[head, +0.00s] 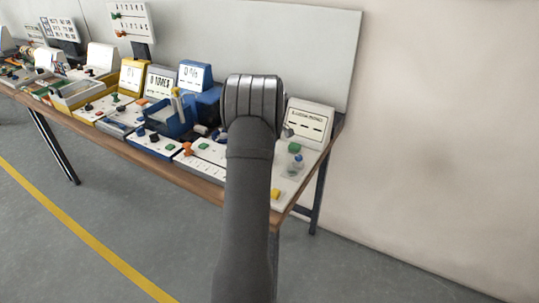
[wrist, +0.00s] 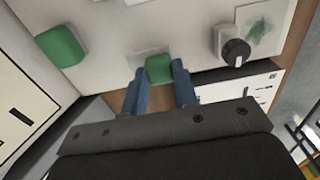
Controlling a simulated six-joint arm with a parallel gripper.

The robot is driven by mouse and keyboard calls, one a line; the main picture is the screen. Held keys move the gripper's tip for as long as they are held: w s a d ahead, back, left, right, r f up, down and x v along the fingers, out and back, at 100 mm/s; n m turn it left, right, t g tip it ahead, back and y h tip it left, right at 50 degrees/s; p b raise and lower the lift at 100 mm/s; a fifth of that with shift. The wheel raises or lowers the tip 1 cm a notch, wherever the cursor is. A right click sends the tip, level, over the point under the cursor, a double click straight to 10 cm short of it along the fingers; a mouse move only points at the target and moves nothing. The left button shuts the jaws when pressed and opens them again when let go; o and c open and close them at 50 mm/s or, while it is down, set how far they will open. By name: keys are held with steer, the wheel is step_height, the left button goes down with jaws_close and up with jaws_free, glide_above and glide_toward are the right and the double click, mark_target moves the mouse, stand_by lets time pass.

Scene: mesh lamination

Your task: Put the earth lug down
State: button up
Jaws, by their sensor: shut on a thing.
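In the wrist view, my gripper (wrist: 162,72) has its two blue fingers a little apart, with a small green block (wrist: 158,68) held between their tips. I take this block to be the earth lug; no label shows on it. It is over a pale panel (wrist: 105,50), close to a faint grey rectangle on it. I cannot tell whether the block touches the panel. In the head view my own arm hides the gripper and the held block.
A larger green block (wrist: 60,46) is at the left in the wrist view. A black knob (wrist: 235,52) and a green-smeared patch (wrist: 262,26) are at the right. In the head view, a white-screened station (head: 310,120) stands at the bench's right end, with several other stations leftward.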

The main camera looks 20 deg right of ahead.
steer(key=shift+f, duration=1.05)
steer(key=shift+f, duration=0.15)
steer(key=o, duration=1)
step_height(320, 180, up, 12)
steer(key=shift+r, duration=0.2)
